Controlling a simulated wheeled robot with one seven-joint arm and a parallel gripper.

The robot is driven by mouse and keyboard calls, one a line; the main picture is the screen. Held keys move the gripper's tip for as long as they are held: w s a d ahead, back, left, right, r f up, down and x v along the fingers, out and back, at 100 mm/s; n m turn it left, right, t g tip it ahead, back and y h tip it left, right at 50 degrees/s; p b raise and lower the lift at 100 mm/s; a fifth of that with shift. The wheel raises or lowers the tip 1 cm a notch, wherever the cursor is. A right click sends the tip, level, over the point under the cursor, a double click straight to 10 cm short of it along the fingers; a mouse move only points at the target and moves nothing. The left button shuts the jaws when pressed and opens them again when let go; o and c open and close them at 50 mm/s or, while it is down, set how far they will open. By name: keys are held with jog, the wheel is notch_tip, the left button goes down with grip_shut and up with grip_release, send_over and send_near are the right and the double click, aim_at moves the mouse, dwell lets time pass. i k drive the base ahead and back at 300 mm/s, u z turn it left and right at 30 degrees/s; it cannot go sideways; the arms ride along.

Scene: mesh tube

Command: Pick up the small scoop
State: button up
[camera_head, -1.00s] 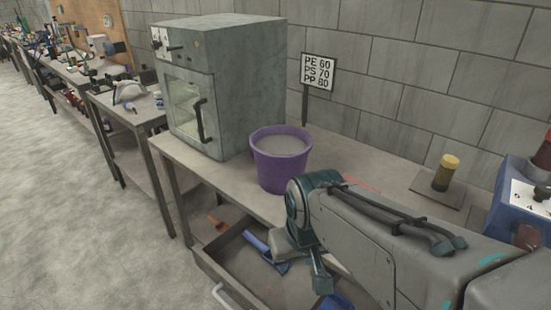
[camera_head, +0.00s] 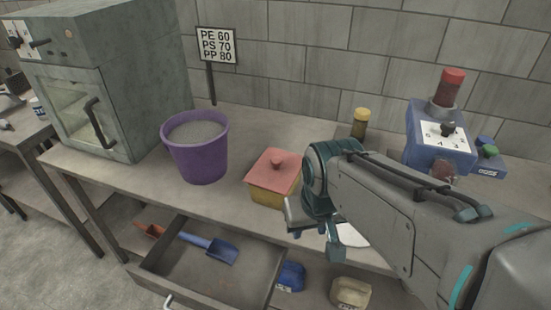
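A blue scoop (camera_head: 212,248) lies in the open grey drawer (camera_head: 190,283) under the bench. An orange-red scoop-like item (camera_head: 150,230) shows to its left, on the lower level beside the drawer; it is partly hidden. Which of the two is the small scoop I cannot tell for sure. My gripper (camera_head: 322,232) hangs at the end of my folded arm, to the right of the drawer and above the bench's front edge. It is apart from both scoops, and its fingers are not clear enough to tell open from shut.
A purple bucket (camera_head: 198,160), a yellow box with a red lid (camera_head: 273,178) and a grey oven (camera_head: 105,85) stand on the bench. A blue dial machine (camera_head: 440,140) is at right. A blue container (camera_head: 290,276) and a beige one (camera_head: 350,292) sit below.

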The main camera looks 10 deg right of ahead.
aim_at(222, 250)
jog(key=z, duration=0.3)
jog(key=k, duration=0.25)
jog(key=u, duration=0.6)
jog(key=i, duration=0.15)
jog(key=u, duration=1.45)
jog(key=k, duration=0.85)
jog(key=z, duration=1.3)
